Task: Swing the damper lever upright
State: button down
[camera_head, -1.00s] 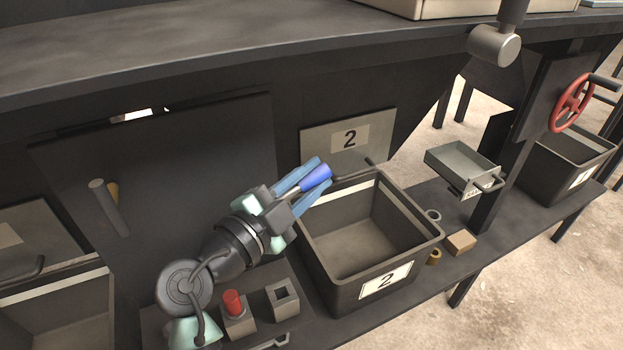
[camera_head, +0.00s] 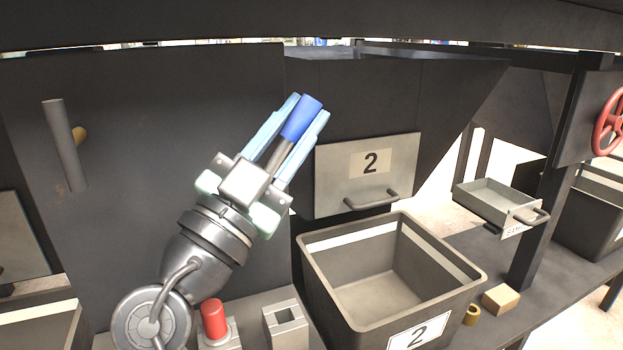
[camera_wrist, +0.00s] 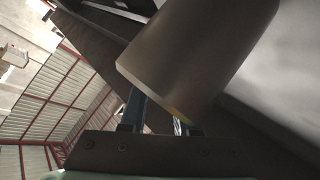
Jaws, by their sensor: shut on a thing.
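The damper lever (camera_head: 302,117) has a bright blue grip and a dark shaft. In the head view it points up and leans to the right, short of vertical. My gripper (camera_head: 309,106) is shut on it, with one light blue finger on each side of the grip. The lower shaft and pivot are hidden behind my gripper. In the wrist view, a large grey-brown cylinder fills the upper middle, close in front of the fingers (camera_wrist: 158,117); I cannot tell what part it is.
A hatch marked 2 (camera_head: 330,190) is right of the lever, above an open bin marked 2 (camera_head: 318,268). A red button (camera_head: 213,318) and square socket block (camera_head: 285,330) stand below. A grey rod (camera_head: 64,145) projects at left. A drawer (camera_head: 490,205) and red wheel (camera_head: 605,125) are at right.

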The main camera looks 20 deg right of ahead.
jog(key=shift+a+r+n+t+b, duration=0.2)
jog(key=shift+a+n+t+b, duration=0.25)
jog(key=shift+n+t+b, duration=0.45)
jog(key=shift+a+r+n+t+b, duration=0.15)
jog(key=shift+a+n+t+b, duration=0.3)
jog(key=shift+b, duration=0.7)
jog(key=c, duration=0.7)
grip_release()
jog(key=shift+r, duration=0.1)
jog(key=shift+o, duration=0.2)
jog(key=shift+r+p, duration=0.15)
jog(key=shift+p, duration=0.25)
